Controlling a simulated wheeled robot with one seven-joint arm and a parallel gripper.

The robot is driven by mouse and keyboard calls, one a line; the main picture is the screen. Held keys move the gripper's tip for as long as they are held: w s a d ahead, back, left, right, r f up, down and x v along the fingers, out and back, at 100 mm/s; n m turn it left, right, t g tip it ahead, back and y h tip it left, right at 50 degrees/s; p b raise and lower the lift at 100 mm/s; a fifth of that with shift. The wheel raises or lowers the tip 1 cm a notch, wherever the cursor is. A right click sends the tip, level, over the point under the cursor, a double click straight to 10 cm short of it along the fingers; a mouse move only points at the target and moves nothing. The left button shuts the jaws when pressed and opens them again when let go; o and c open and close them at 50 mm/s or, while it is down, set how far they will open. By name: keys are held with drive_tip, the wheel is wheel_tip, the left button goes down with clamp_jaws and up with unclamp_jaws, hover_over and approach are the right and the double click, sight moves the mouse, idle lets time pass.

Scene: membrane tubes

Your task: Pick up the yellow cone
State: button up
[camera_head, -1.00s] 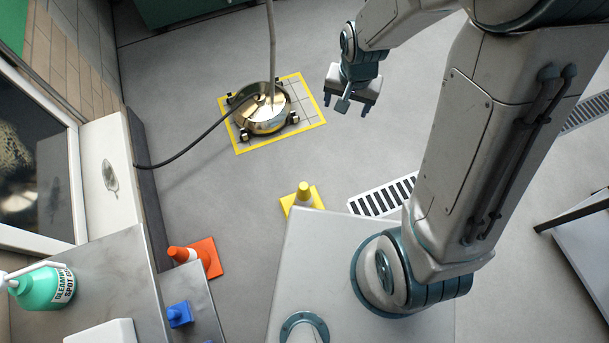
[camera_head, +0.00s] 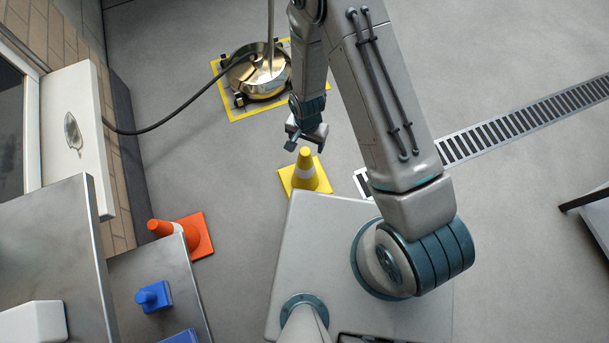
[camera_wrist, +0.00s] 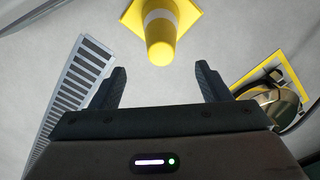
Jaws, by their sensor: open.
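The yellow cone (camera_head: 306,172) with a white band stands on the grey floor in front of my base in the head view. In the wrist view the yellow cone (camera_wrist: 160,33) shows at the top centre, its tip towards my gripper. My gripper (camera_head: 306,140) is open and empty, close to the cone's tip and slightly beyond it in the head view. In the wrist view my gripper's two fingers (camera_wrist: 160,85) are spread apart, with bare floor between them. The cone lies beyond the fingertips and no contact shows.
An orange cone (camera_head: 189,234) stands at the left beside a metal counter (camera_head: 50,255) and small blue items (camera_head: 153,296). A floor drain grate (camera_head: 510,127) runs right. The floor around the cone is clear.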

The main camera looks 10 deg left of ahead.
sight(305, 151)
wheel_tip(305, 151, down, 3)
drive_tip(key=shift+f+b, duration=0.15)
drive_tip(key=shift+b, duration=0.2)
drive_tip(key=f, duration=0.1)
drive_tip(key=f+b, duration=0.1)
drive_tip(key=f, duration=0.1)
drive_tip(key=f+b, duration=0.1)
drive_tip(key=f, duration=0.1)
drive_tip(key=shift+s+a+f, duration=0.15)
drive_tip(key=shift+s, duration=0.15)
clamp_jaws()
